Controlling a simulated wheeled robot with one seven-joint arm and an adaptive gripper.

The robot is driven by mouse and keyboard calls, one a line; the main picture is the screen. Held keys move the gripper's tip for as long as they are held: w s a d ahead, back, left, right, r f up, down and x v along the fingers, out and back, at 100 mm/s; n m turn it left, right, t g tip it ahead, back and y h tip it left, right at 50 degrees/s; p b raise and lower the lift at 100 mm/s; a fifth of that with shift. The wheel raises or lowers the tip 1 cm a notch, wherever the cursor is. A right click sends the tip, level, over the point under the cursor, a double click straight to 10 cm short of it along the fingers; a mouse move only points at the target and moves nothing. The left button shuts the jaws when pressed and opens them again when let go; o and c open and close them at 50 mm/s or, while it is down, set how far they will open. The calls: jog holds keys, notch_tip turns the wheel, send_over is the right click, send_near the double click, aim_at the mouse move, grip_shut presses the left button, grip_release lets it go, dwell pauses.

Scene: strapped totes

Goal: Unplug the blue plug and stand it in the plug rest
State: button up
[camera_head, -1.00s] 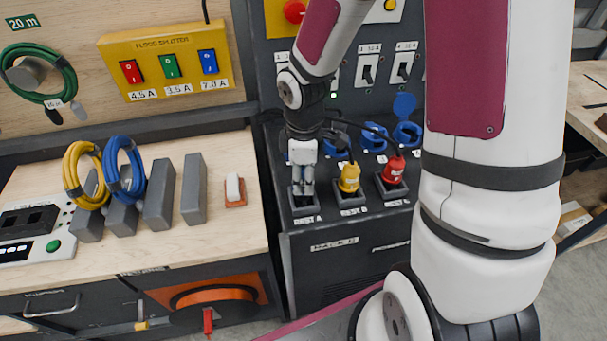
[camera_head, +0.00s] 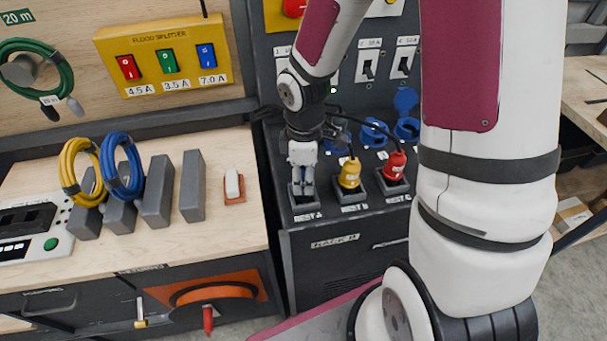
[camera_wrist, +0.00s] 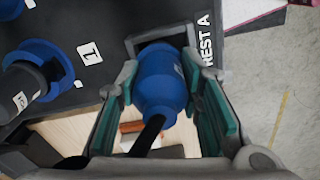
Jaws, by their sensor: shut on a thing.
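In the wrist view the blue plug (camera_wrist: 160,80) is between the two finger pads of my gripper (camera_wrist: 165,112), and its black cable trails toward the camera. The plug's far end meets the square dark holder of the plug rest marked REST A (camera_wrist: 134,42); how deep it sits cannot be told. In the head view my gripper (camera_head: 302,183) points down over the REST A holder (camera_head: 306,211) at the rack's left front. Its fingers hide the plug there.
A yellow plug (camera_head: 350,173) and a red plug (camera_head: 395,165) stand in the holders to the right. Blue sockets (camera_head: 374,133) lie behind them. A wooden bench (camera_head: 215,230) with grey blocks (camera_head: 192,186) and cable coils is on the left.

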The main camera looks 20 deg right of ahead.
jog(key=o, duration=1.3)
jog(key=shift+f, duration=0.1)
jog(key=shift+o, duration=0.2)
notch_tip(320, 180, up, 11)
jog(key=shift+f, duration=0.1)
jog(key=shift+r, duration=0.65)
jog(key=shift+s+r, duration=0.1)
jog(key=shift+r, duration=0.25)
jog(key=s+r+m+t, duration=0.5)
jog(key=s+r+m, duration=0.7)
jog(key=r, duration=0.3)
jog(key=shift+s+r+m+t, duration=0.3)
jog(key=shift+s+m, duration=0.1)
jog(key=shift+s, duration=0.5)
